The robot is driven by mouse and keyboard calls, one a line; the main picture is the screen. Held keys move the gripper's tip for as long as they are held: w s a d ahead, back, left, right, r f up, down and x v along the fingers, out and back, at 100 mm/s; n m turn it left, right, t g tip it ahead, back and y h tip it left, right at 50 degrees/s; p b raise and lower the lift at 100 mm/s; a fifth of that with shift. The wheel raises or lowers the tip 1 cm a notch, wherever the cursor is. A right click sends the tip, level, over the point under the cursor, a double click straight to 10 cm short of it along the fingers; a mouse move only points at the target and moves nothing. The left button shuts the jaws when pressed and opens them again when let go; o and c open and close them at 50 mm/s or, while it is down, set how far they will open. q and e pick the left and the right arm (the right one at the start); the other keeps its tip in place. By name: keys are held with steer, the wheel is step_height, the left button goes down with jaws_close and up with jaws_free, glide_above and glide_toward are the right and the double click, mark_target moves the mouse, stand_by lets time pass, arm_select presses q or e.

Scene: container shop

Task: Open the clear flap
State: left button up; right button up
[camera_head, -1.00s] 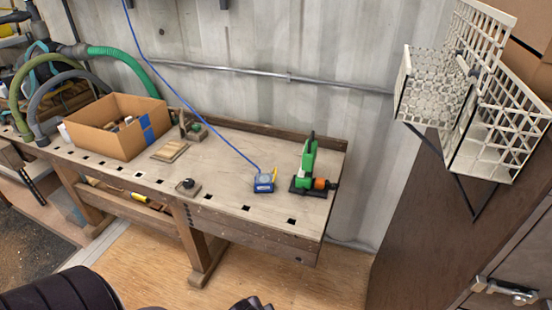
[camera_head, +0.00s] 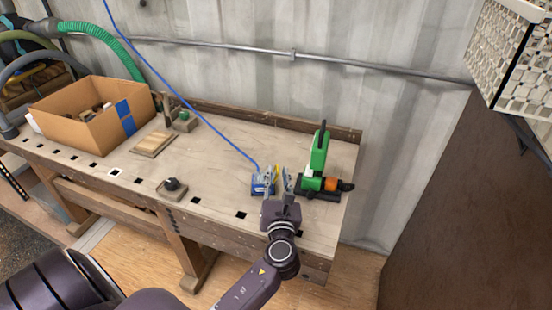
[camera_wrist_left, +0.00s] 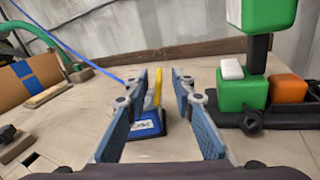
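A small blue device (camera_head: 259,188) with a blue cable rising from it sits on the workbench (camera_head: 225,165). In the left wrist view the blue device (camera_wrist_left: 146,127) has a pale label and an upright yellow part, just beyond and slightly left of the finger gap. I cannot make out a clear flap on it. My left gripper (camera_head: 282,179) is over the bench, close to the right side of the device in the head view. In the left wrist view the left gripper (camera_wrist_left: 168,85) has its fingers apart with nothing held between them. My right gripper is not in view.
A green tool with an orange end (camera_head: 318,160) stands close to the right of my left gripper. A cardboard box (camera_head: 95,130) and wooden blocks (camera_head: 154,144) are farther left on the bench. A white lattice rack (camera_head: 520,60) is at upper right. The bench centre is clear.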

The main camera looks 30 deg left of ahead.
mark_target(277, 167)
arm_select(q)
steer(key=shift+r, duration=0.25)
steer(key=x, duration=0.3)
steer(key=shift+w+r, duration=0.15)
steer(key=x, duration=0.2)
steer(key=shift+w+a, duration=0.15)
steer(key=shift+a, duration=0.1)
steer(key=shift+w+a, duration=0.35)
steer(key=shift+w, duration=0.15)
jaws_close()
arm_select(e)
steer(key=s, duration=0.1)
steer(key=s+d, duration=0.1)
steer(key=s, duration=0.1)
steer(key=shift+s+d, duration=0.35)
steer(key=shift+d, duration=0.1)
